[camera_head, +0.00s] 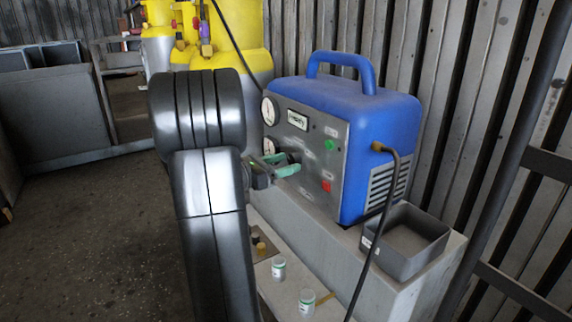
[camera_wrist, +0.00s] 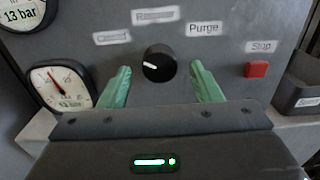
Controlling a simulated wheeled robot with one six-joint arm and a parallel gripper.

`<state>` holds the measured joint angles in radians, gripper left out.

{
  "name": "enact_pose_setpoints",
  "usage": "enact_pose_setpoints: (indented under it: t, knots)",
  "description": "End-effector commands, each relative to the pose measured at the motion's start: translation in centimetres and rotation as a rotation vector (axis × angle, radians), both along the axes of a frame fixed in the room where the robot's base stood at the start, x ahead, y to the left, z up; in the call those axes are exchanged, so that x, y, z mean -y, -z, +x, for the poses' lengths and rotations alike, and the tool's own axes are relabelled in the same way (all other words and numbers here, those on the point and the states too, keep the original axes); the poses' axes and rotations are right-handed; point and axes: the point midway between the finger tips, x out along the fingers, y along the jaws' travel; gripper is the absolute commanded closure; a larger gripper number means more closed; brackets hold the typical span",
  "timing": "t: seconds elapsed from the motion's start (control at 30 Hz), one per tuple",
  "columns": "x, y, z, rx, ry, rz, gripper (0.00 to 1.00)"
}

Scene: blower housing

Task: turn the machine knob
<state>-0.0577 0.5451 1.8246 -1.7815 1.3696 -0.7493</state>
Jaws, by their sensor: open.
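The black machine knob (camera_wrist: 159,63) is on the grey front panel, seen in the wrist view. Its white pointer line points to the left and slightly up. Labels sit around it; the right one reads "Purge", the others are blurred. My gripper (camera_wrist: 156,82) is open, with one green finger on each side of the knob and gaps between. In the head view the green fingers of my gripper (camera_head: 289,165) are at the panel of the blue machine (camera_head: 375,112), and the knob cannot be made out there.
A red Stop button (camera_wrist: 257,69) is right of the knob. Gauges (camera_wrist: 58,85) are on the left. A grey open tray (camera_head: 411,262) and a black hose (camera_head: 388,195) are at the machine's right side. Small jars (camera_head: 278,268) stand below the panel. Yellow cylinders (camera_head: 222,45) stand behind.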

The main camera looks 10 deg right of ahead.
Motion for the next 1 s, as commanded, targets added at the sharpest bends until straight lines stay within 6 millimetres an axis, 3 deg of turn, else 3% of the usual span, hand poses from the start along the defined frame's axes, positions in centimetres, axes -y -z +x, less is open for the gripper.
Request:
enact_pose_setpoints:
  t: [0.43,0.67,1.0]
  knots:
    - [0.98,0.02,0.35,-0.001,-0.001,0.0,0.42]
    - [0.97,0.02,0.34,-0.001,0.0,0.0,0.85]
    - [0.95,0.23,0.34,0.035,-0.001,0.013,0.86]
